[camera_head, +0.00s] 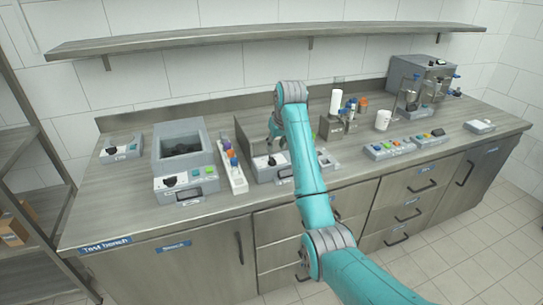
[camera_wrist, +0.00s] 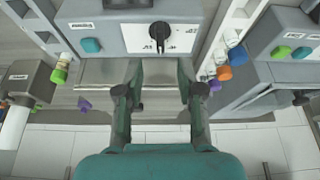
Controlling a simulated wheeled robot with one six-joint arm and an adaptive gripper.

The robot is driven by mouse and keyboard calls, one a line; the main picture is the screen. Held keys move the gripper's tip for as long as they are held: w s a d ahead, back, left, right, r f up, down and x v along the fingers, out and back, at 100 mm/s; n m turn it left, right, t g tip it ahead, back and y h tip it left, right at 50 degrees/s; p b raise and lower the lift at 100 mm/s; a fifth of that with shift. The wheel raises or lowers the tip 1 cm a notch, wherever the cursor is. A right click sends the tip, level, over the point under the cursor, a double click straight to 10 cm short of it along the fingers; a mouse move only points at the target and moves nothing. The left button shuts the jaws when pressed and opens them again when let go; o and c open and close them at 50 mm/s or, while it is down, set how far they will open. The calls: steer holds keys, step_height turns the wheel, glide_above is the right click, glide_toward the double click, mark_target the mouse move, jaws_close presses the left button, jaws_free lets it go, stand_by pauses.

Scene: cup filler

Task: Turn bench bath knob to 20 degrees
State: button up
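A grey unit with a white front panel (camera_wrist: 180,38) fills the top middle of the wrist view. Its black knob (camera_wrist: 159,30) has a narrow pointer towards the bottom of the picture; the scale marks are too small to read. My gripper (camera_wrist: 160,72) is open and empty, with its fingers apart from the knob. In the head view, this knob (camera_head: 272,161) is on a unit at mid-bench, just below my gripper (camera_head: 275,143). A larger unit with an open dark basin (camera_head: 183,150) stands to its left, with its own black knob (camera_head: 170,182). Which unit is labelled bench bath is unreadable.
A narrow tray of coloured caps (camera_head: 236,176) stands between the two units. A small box with a knob (camera_head: 121,147) is far left. Bottles, a white cup (camera_head: 383,119) and a button box (camera_head: 389,148) stand to the right. A shelf (camera_head: 250,35) runs above.

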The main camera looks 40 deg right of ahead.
mark_target(272, 158)
steer(key=x, duration=0.7)
steer(key=shift+w+f, duration=0.15)
steer(key=shift+f, duration=0.05)
jaws_close()
